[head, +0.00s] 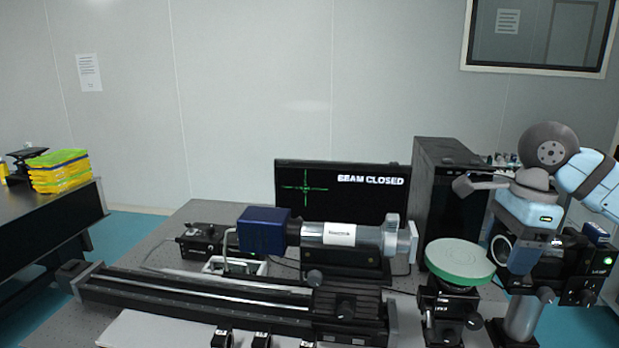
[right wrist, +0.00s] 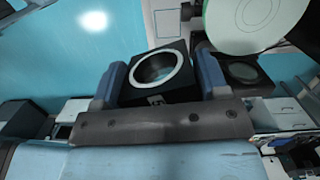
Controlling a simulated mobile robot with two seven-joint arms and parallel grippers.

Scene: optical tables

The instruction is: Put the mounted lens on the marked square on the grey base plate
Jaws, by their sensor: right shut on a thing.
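The mounted lens (right wrist: 155,92), a black square block with a white ring around its round opening, sits between the two blue fingers of my right gripper (right wrist: 160,80) in the right wrist view. The gripper is shut on it. In the head view my right gripper (head: 522,258) is at the right, pointing down, beside the green-topped stand; the lens is mostly hidden there. A pale plate with a thin outlined square (right wrist: 170,24) shows beyond the lens in the right wrist view; I cannot tell surely whether it is the grey base plate. My left gripper is not in view.
A round green-rimmed disc (head: 460,262) on a black stand is close left of my right gripper. A blue and silver laser unit (head: 340,235), a long black rail (head: 200,298) and a monitor (head: 340,180) reading "BEAM CLOSED" crowd the table. A black tower (head: 450,185) stands behind.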

